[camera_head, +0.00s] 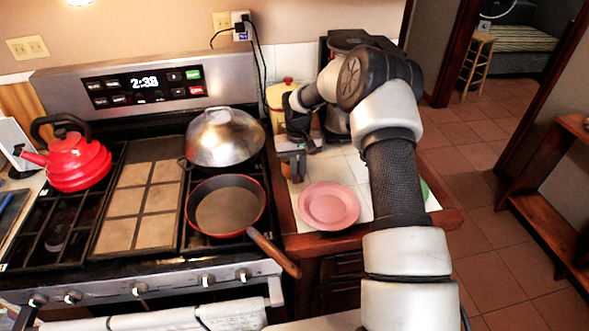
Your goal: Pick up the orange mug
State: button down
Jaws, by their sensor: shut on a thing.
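My gripper (291,172) points down over the counter to the right of the stove. It is shut on a small orange-brown thing, which appears to be the orange mug (287,170). Most of the mug is hidden by the fingers, and only a sliver shows. I cannot tell whether it touches the counter. A pink plate (329,206) lies in front and to the right of my gripper, apart from it.
A red-rimmed pan (226,206) and a lidded steel pot (224,138) stand on the stove, left of my gripper. A red kettle (77,165) is at far left. A yellowish canister (280,96) stands behind my gripper. My arm hides part of the counter.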

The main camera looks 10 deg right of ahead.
jog(key=shift+r, duration=0.15)
jog(key=shift+r+b, duration=0.4)
jog(key=shift+r, duration=4.2)
jog(key=shift+s+r, duration=0.2)
jog(key=shift+r, duration=0.05)
jog(key=s+p, duration=0.1)
jog(key=s, duration=1.7)
jog(key=shift+s, duration=0.25)
jog(key=shift+r+p, duration=0.1)
jog(key=shift+p, duration=0.2)
